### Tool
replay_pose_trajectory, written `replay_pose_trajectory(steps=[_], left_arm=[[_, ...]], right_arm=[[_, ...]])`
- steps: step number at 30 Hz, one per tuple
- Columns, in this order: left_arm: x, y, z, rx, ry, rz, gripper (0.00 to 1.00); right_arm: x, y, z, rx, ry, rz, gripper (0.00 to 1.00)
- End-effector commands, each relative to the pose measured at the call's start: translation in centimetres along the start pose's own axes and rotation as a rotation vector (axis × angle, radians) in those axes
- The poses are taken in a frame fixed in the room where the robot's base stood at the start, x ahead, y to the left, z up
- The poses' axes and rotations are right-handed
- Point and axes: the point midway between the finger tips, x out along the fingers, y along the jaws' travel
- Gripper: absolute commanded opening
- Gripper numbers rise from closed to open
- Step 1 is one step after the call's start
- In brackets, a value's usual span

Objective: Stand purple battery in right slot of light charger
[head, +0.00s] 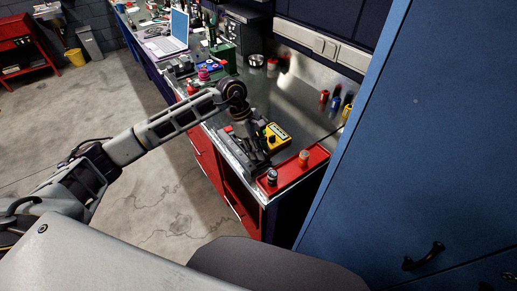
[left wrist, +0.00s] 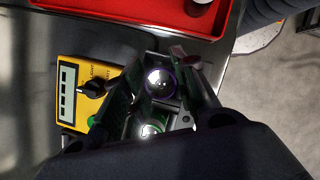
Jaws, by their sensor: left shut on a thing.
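Another round end with a green ring (left wrist: 152,129) shows close by, between the fingers. In the head view my left gripper (head: 256,150) points down at the bench beside the yellow device. The light charger is mostly hidden under the gripper; I cannot tell its slots apart or whether the purple battery is in one. My right gripper is not in view.
A yellow device (head: 277,137) with a dark knob stands right beside the gripper; it also shows in the left wrist view (left wrist: 68,112). A red tray (head: 293,173) at the bench's near end holds a dark can-like piece (head: 271,177) and an orange-topped one (head: 303,158). A blue cabinet stands right.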

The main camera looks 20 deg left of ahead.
Motion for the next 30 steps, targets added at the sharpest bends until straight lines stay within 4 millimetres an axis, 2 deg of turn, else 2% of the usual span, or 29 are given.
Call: replay_pose_trajectory(steps=[1,2,4,16,30], left_arm=[[0.1,0.0,0.0,0.0,0.0,0.001,0.02],[0.1,0.0,0.0,0.0,0.0,0.001,0.31],[0.0,0.0,0.0,0.0,0.0,0.001,0.38],[-0.2,0.0,0.0,0.0,0.0,0.0,0.38],[-2.4,0.0,0.0,0.0,0.001,0.001,0.38]], right_arm=[[0.1,0.0,0.0,0.0,0.0,0.0,0.4],[0.1,0.0,0.0,0.0,0.0,0.0,0.4],[0.1,0.0,0.0,0.0,0.0,0.0,0.4],[0.0,0.0,0.0,0.0,0.0,0.0,0.4],[-0.7,0.0,-0.1,0.0,0.0,0.0,0.4]])
